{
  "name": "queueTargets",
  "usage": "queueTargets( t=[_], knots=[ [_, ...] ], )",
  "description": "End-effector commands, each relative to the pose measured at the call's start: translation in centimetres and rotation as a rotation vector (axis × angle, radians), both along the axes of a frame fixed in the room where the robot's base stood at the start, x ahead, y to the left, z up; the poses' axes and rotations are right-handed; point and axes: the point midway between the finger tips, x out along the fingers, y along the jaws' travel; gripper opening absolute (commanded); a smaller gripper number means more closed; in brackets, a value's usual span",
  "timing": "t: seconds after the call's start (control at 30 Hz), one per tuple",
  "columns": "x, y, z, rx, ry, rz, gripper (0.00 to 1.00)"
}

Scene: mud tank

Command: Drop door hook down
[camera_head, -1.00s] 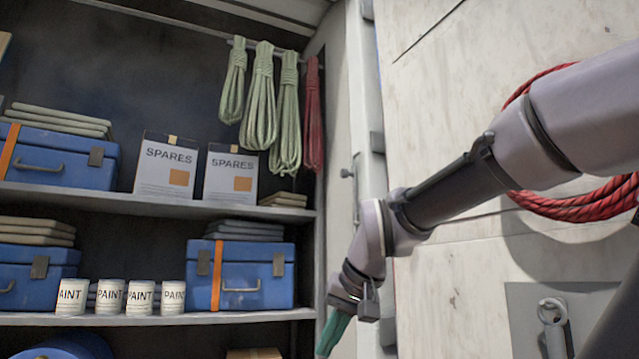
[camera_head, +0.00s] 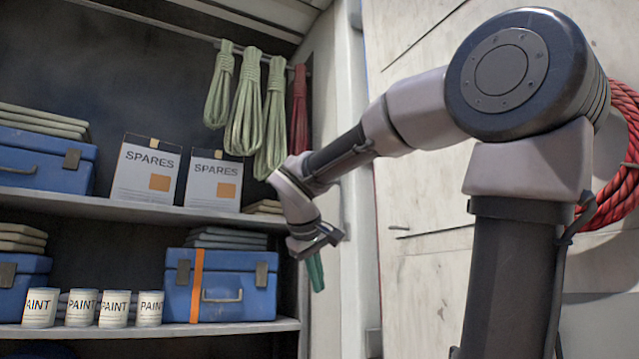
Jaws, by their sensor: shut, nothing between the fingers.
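My gripper (camera_head: 315,273), with its green fingers shut and empty, points down in front of the pale upright post at the right end of the shelves. My arm reaches in from the right and crosses that post (camera_head: 350,265). I cannot make out the door hook now. A small metal fitting on the post, seen earlier, is hidden behind my arm, and I cannot tell whether it is the hook. I see no contact between the fingers and any hook.
Shelves at left hold blue cases (camera_head: 222,285), SPARES boxes (camera_head: 146,170) and paint cans (camera_head: 82,307). Green rope bundles (camera_head: 243,105) and a red one (camera_head: 299,110) hang close above my wrist. A pale panelled wall (camera_head: 420,285) stands right, with a coiled red rope (camera_head: 625,150).

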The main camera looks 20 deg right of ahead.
Motion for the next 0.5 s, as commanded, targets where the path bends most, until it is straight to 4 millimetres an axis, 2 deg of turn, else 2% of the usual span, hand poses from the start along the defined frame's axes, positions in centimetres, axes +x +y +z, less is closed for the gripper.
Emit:
queueTargets(
  t=[0.03,0.1,0.3,0.4,0.5],
  knots=[
    [2.4,-0.5,2.7,-0.127,0.005,0.023,0.0],
    [5.1,-1.0,6.7,-0.306,0.002,0.04,0.0],
    [11.9,-0.7,18.3,-0.727,-0.062,0.007,0.0],
    [13.9,0.0,22.7,-0.863,-0.107,-0.039,0.0],
    [15.0,0.6,25.7,-0.951,-0.144,-0.082,0.0]
  ],
)
